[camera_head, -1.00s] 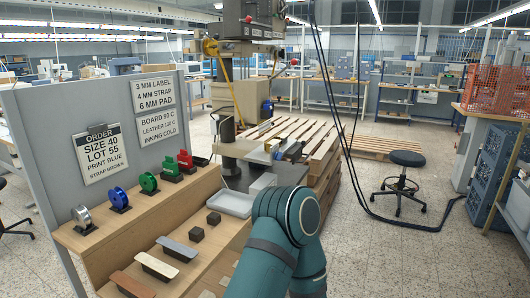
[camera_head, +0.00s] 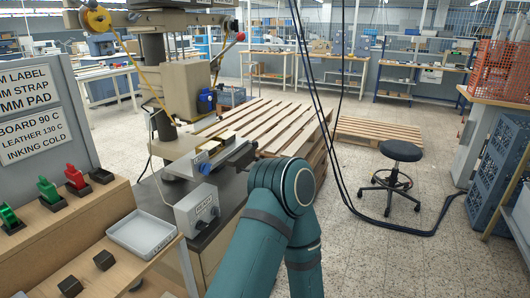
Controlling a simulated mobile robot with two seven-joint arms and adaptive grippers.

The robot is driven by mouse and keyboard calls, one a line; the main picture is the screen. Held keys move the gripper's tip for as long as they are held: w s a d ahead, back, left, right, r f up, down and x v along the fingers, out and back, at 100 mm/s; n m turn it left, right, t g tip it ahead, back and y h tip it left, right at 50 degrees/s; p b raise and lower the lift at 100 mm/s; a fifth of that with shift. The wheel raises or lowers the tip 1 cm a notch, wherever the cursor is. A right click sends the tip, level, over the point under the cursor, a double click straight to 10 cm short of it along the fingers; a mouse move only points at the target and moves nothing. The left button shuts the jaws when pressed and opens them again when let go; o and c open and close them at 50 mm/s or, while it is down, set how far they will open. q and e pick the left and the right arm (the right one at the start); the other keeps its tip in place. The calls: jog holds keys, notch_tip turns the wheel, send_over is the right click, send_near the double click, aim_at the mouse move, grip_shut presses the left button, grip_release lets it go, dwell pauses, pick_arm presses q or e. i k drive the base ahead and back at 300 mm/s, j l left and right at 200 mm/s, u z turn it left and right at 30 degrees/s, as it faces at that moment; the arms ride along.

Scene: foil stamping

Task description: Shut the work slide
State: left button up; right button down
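The foil stamping press (camera_head: 185,90) stands at left of centre, with a yellow reel and a red-knobbed lever at its top. At its base, the work slide (camera_head: 188,165) appears as a pale block with a blue knob (camera_head: 204,167); a dark grey metal part (camera_head: 236,156) extends to the right of it. I cannot tell how far the slide is out. A teal arm of mine rises from the bottom of the picture, its bend just right of the slide. Neither of my grippers is in view.
A grey control box (camera_head: 197,210) stands in front of the slide. A pale tray (camera_head: 142,232) lies on the wooden stepped bench (camera_head: 60,240) at left. Wooden pallets (camera_head: 285,125) stack behind the press.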

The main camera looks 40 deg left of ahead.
aim_at(244, 157)
jog(key=i+z, duration=0.3)
jog(key=i, duration=0.35)
jog(key=i+j+z, duration=0.25)
jog(key=i, duration=0.4)
jog(key=z, duration=6.5)
